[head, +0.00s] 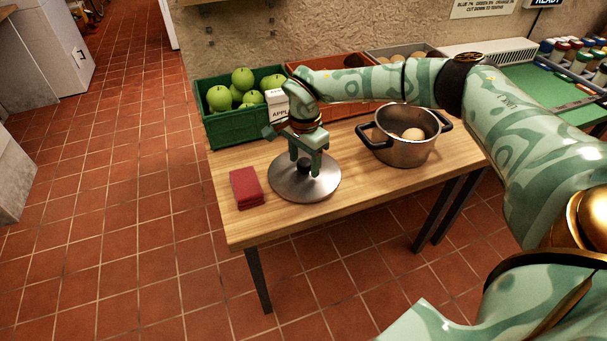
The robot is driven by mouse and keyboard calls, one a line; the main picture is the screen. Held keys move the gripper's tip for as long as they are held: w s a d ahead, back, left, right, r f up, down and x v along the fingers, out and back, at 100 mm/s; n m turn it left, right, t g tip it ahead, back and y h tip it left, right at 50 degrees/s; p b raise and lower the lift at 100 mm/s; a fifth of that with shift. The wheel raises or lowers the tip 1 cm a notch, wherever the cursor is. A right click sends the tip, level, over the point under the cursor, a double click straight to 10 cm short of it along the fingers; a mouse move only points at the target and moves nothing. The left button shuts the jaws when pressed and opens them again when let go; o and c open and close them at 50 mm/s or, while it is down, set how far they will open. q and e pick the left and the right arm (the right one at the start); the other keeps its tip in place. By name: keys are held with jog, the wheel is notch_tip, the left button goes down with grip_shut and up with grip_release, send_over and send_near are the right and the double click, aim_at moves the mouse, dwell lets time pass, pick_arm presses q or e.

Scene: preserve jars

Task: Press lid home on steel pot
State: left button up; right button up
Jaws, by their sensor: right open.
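The steel pot (405,150) stands upright and uncovered on the right half of the wooden table, with dark handles and a round pale-brown item (413,134) inside. The round steel lid (318,190) lies flat on the table to the left of the pot, with its dark knob (304,167) upward. My right gripper (304,167) points down over the lid. Its fingers are open, one on each side of the knob, and partly hide it. I cannot tell whether they touch it. My left gripper is not in view.
A red folded cloth (246,187) lies left of the lid. A green crate (218,126) of apples and an orange crate (340,111) stand behind. The wooden table (258,225) is bare along its front edge. A green-topped bench with jars is at right.

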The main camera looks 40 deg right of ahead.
aim_at(304, 162)
jog(key=shift+r, duration=0.1)
grip_shut()
jog(key=shift+r, duration=0.5)
notch_tip(304, 162, up, 3)
jog(key=shift+f+p, duration=0.1)
jog(key=shift+p, duration=0.85)
pick_arm(q)
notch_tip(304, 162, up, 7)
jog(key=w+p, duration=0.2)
jog(key=p, duration=0.3)
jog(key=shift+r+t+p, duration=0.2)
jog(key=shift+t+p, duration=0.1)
pick_arm(e)
jog(key=s+d+r, duration=0.2)
jog(key=s+r, duration=0.7)
jog(key=s, duration=0.5)
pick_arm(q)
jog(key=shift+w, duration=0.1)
pick_arm(e)
jog(key=shift+r, duration=0.1)
